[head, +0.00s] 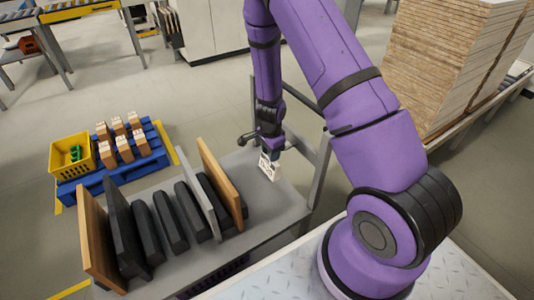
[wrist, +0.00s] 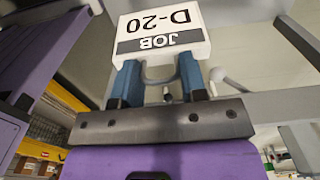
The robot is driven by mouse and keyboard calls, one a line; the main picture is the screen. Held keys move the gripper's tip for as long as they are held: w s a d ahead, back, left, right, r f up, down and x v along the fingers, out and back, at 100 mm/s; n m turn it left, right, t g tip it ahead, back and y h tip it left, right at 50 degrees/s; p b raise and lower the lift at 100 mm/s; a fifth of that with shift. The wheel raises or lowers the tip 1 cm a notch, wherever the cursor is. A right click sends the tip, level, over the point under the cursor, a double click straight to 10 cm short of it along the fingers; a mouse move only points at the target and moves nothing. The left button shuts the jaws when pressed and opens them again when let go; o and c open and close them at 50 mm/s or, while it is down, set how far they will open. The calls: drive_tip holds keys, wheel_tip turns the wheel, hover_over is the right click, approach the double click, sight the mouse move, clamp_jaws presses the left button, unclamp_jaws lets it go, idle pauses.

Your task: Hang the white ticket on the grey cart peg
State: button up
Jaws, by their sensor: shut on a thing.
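The white ticket (wrist: 160,35) has a dark band reading JOB and the text D-20, upside down in the wrist view. My gripper (wrist: 160,80) is shut on its near edge, with a blue finger at each side. In the head view the ticket (head: 269,168) hangs below my gripper (head: 271,153), over the right end of the grey cart (head: 262,208). A pale rod with a rounded end, which looks like the peg (wrist: 218,75), shows just right of the ticket, apart from it in the picture. I cannot make out the peg in the head view.
Several upright dark, grey and wooden boards (head: 91,235) stand on the cart left of my gripper. A grey frame post (head: 320,170) rises at the cart's right end. A yellow basket (head: 72,155) and a blue pallet (head: 140,163) with several boxes lie on the floor beyond.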

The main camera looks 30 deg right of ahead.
drive_tip(key=shift+w+d+f, duration=0.1)
drive_tip(key=shift+d+f, duration=0.05)
drive_tip(key=shift+d, duration=1.7)
drive_tip(key=shift+w+d+f, duration=0.1)
drive_tip(key=shift+d, duration=1.75)
drive_tip(key=shift+d+f, duration=0.4)
drive_tip(key=shift+d, duration=0.1)
drive_tip(key=shift+f, duration=0.1)
drive_tip(key=o, duration=1.2)
